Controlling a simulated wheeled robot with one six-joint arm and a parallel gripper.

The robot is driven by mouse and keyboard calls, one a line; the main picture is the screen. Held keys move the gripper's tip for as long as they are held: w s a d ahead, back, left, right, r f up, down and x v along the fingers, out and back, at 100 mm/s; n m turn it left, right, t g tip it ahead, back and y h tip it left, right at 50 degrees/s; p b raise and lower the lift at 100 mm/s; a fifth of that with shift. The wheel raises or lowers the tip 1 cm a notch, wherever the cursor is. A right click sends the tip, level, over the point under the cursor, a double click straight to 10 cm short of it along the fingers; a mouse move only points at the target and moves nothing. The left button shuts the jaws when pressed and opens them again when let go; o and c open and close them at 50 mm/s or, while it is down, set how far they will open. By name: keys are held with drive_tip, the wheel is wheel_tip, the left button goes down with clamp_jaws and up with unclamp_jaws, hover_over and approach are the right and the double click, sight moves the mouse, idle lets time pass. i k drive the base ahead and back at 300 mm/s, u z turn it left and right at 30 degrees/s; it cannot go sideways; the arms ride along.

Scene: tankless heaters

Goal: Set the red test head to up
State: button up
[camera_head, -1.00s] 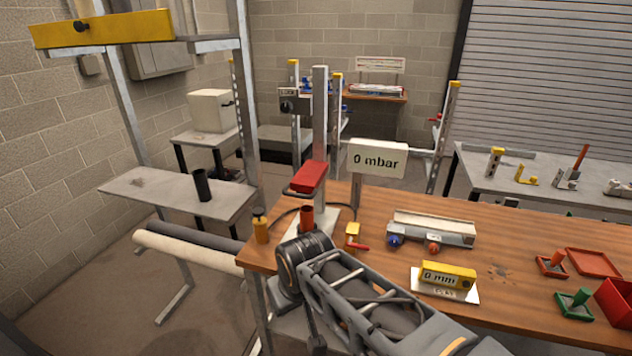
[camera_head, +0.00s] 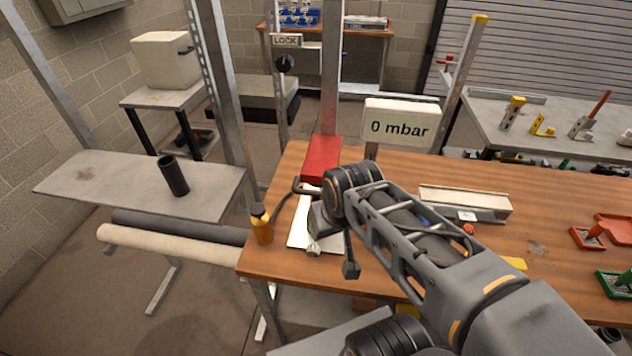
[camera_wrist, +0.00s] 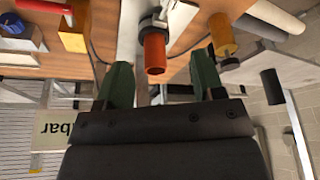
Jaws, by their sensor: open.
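The red test head (camera_head: 322,158) is a red block on the upright metal column (camera_head: 331,85), with a dark handle loop (camera_head: 305,189) at its near side. In the head view it sits just left of my wrist. In the wrist view I cannot make it out. My gripper (camera_wrist: 161,76) is open and empty, with two green fingers spread apart. An orange upright stub (camera_wrist: 154,52) shows between and beyond the fingertips. In the head view my arm hides this stub and most of the white base plate (camera_head: 298,228); the fingers cannot be made out there.
A "0 mbar" sign (camera_head: 399,124) stands right of the column. A grey-white fixture (camera_head: 465,203) lies right of my arm.

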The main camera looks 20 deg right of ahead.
sight(323, 153)
drive_tip(key=u, duration=0.7)
drive_tip(key=k, duration=0.35)
drive_tip(key=u, duration=0.85)
